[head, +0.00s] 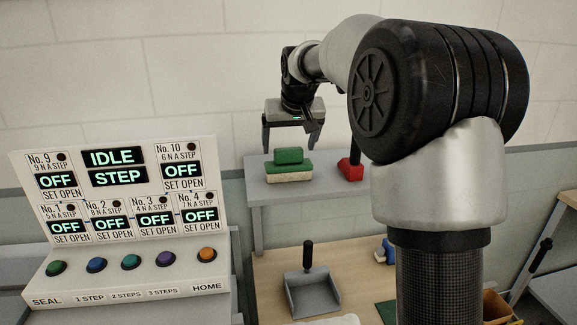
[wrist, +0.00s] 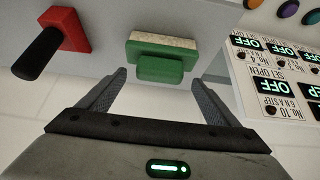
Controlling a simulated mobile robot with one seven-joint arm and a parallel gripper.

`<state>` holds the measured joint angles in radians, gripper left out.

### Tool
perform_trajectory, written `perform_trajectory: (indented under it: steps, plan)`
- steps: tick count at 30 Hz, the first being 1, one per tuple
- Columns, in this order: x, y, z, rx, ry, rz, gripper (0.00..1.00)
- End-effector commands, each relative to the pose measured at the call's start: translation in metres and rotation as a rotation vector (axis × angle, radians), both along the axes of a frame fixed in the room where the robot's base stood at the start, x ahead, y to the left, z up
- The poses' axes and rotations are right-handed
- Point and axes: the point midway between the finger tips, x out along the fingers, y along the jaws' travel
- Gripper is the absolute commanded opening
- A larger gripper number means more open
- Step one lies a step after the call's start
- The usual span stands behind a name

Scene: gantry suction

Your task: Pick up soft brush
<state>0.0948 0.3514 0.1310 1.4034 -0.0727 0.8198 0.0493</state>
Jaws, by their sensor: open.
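The soft brush appears to be the green block with a green grip on top and a pale bristle layer below. It lies bristles down on the grey raised shelf (head: 265,203), and its green body (head: 287,168) shows in the head view. My gripper (head: 291,147) is open and empty, pointing down just above the brush. In the wrist view the brush (wrist: 160,57) sits ahead of and between the two spread fingertips (wrist: 158,77). No finger visibly touches it.
A red block with a black handle (head: 350,172) stands right of the brush on the shelf. A control panel (head: 120,190) with coloured buttons rises at left. A grey dustpan (head: 312,292) lies on the wooden table below. The wall is close behind the shelf.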

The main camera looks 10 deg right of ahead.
Motion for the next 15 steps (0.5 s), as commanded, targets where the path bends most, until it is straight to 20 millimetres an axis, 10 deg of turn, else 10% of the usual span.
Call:
perform_trajectory:
  steps: [15]
  plan:
    - [0.018,-0.001,-0.028,0.0,-0.001,0.0,0.83]
